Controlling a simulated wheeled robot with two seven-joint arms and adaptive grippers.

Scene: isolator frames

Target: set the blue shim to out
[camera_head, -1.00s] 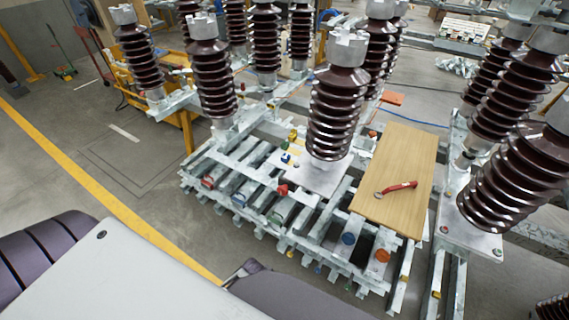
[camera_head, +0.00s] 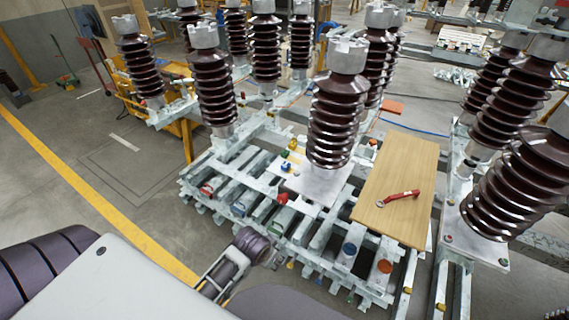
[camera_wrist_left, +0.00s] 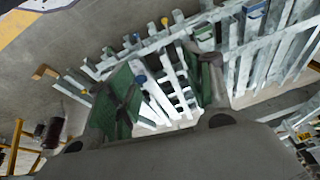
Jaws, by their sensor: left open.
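A small blue block (camera_head: 239,209), which looks like the blue shim, sits in a slot of the pale steel frame (camera_head: 300,262), between a red block (camera_head: 207,190) and a green block (camera_head: 277,220). A blue block (camera_wrist_left: 256,11) also shows at the top of the left wrist view, near a green one (camera_wrist_left: 205,33). My left gripper (camera_head: 268,259) is at the frame's front edge, to the right of and nearer than the blue block. In the left wrist view its green-padded fingers (camera_wrist_left: 165,95) are apart with nothing held between them. My right gripper is out of view.
Tall brown ribbed insulators (camera_head: 333,120) stand on and around the frame. A wooden board (camera_head: 397,175) with a red-handled tool (camera_head: 400,197) lies at the right. A blue disc (camera_head: 349,249) and an orange disc (camera_head: 384,266) are at the front right.

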